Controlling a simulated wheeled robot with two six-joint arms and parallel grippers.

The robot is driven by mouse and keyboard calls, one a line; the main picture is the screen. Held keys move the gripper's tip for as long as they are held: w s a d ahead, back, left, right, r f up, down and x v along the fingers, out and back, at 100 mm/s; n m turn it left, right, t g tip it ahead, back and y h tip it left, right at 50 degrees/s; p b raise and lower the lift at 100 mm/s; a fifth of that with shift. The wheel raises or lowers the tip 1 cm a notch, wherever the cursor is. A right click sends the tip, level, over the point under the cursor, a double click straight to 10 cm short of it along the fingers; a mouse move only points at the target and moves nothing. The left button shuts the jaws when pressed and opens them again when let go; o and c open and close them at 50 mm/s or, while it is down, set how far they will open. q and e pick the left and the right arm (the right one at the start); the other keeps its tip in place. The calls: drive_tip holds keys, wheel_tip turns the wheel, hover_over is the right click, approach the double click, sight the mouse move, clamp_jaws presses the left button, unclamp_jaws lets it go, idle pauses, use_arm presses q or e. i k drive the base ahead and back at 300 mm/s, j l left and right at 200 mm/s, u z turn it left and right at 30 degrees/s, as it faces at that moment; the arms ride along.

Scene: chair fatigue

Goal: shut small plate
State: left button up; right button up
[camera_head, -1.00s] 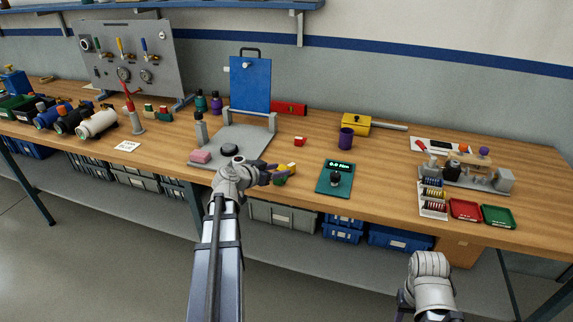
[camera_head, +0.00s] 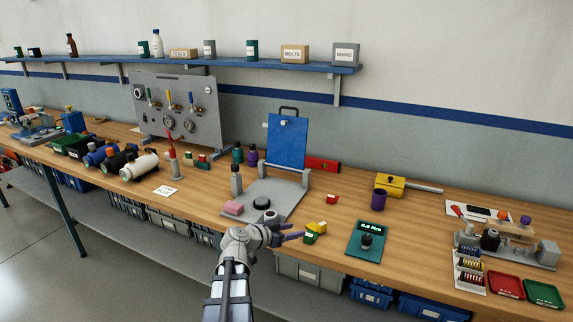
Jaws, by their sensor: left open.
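A blue plate (camera_head: 287,142) with a dark handle on top stands upright at the back of a grey base (camera_head: 290,197) on the bench. A small pale knob sits on the plate's upper face. The base carries a black round pad (camera_head: 262,204) and a pink block (camera_head: 233,207). My left gripper (camera_head: 288,233) is open and empty at the front of the base, near the bench's front edge and apart from the blue plate. My left wrist hides part of the base's front edge. My right gripper is out of view.
Green and yellow blocks (camera_head: 316,229) lie just right of my left gripper. A teal torque meter (camera_head: 366,240) is further right. A grey gauge panel (camera_head: 180,108) and a white cylinder (camera_head: 139,166) stand left. A shelf (camera_head: 120,59) runs above.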

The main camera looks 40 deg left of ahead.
sight(286, 134)
drive_tip(key=u, duration=1.25)
